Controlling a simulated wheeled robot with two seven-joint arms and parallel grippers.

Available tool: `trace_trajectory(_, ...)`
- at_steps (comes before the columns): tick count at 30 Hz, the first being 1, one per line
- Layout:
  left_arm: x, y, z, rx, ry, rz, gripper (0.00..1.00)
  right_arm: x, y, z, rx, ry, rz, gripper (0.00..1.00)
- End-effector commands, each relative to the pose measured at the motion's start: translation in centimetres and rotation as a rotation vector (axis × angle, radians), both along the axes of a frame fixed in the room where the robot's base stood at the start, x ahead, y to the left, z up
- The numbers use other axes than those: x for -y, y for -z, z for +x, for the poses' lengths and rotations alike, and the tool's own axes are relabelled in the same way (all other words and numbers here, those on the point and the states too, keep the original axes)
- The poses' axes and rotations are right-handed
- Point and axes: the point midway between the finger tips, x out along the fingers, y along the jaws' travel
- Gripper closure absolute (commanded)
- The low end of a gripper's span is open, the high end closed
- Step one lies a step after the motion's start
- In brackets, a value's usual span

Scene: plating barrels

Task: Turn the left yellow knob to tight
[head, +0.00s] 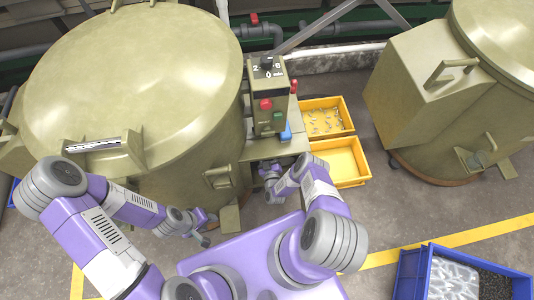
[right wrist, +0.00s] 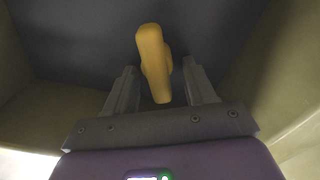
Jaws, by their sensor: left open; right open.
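A yellow knob (right wrist: 153,62) shows in the right wrist view, a long rounded bar against a dark grey panel. My right gripper (right wrist: 160,85) is open, with one finger on each side of the knob's lower end; I cannot tell whether either finger touches it. In the head view my right gripper (head: 268,174) is beside the control stand, and no yellow knob shows there. My left gripper (head: 205,228) is open and empty, low in front of the large barrel (head: 130,80). Only one knob shows, so I cannot tell if it is the left one.
A control box (head: 267,95) with red and green buttons stands on a small table (head: 258,150). Two yellow trays (head: 350,178) sit to its right. A second barrel machine (head: 425,95) is at right. A blue crate (head: 412,272) is at front right.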

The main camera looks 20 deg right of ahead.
Motion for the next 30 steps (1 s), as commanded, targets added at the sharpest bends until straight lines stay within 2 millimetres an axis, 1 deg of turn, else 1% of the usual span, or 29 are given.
trace_trajectory(6,0.00,-0.02,0.01,0.000,0.000,0.000,0.57,0.00,-0.05,0.07,0.000,-0.001,0.000,0.45)
trace_trajectory(7,0.00,-0.02,0.01,0.000,0.000,0.000,0.57,0.00,-0.05,0.06,0.000,0.000,0.000,0.48)
trace_trajectory(15,0.00,-0.02,0.01,0.000,0.000,0.000,0.57,-0.01,-0.04,0.04,0.000,0.000,0.000,0.90)
trace_trajectory(17,0.00,-0.02,0.01,0.000,0.000,0.000,0.57,0.00,-0.03,0.03,0.000,0.000,0.000,0.97)
trace_trajectory(30,0.00,-0.01,0.01,0.000,0.000,0.000,0.57,0.12,-0.03,-0.03,0.015,0.000,0.065,0.98)
